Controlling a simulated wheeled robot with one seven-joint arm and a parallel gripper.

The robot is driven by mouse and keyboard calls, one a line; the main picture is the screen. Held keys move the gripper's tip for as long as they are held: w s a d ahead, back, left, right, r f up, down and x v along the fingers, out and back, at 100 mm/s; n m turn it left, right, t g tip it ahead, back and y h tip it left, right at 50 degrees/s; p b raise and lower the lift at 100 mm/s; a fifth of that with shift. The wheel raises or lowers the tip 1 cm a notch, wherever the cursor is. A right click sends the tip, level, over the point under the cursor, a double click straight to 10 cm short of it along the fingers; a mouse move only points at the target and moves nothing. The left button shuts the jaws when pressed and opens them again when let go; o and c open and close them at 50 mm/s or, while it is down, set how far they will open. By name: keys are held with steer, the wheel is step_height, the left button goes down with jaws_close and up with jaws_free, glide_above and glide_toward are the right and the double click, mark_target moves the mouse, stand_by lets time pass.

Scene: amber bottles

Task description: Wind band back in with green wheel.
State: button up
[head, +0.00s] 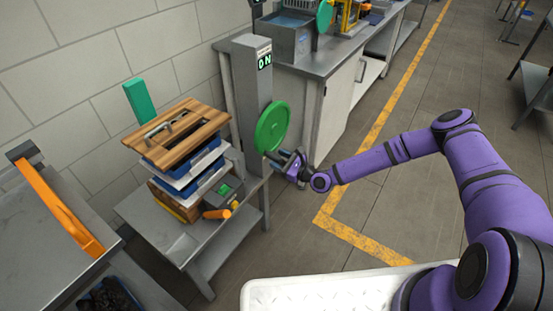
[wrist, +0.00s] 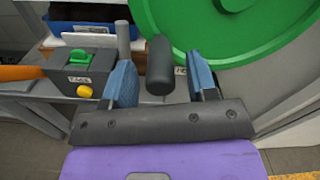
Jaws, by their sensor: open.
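In the wrist view the wheel (wrist: 235,20) fills the upper right. A dark cylindrical handle (wrist: 160,66) shows in front of the wheel's left rim. My gripper (head: 284,160) is at the lower edge of the wheel. In the wrist view its blue-padded fingers (wrist: 162,82) are apart, with the handle between them in the picture; I see gaps on both sides. I cannot make out the band for sure in either view.
A low grey table (head: 190,238) carries a stack of wooden boards and blue trays (head: 185,150). A grey box with a green switch (wrist: 80,60) and a yellow knob (wrist: 85,91) sits beside it. A bench with an orange bar (head: 60,208) is at left. Floor right of the wheel is clear.

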steer(key=v, duration=0.9)
steer(key=shift+s, duration=0.25)
steer(key=shift+d, duration=0.1)
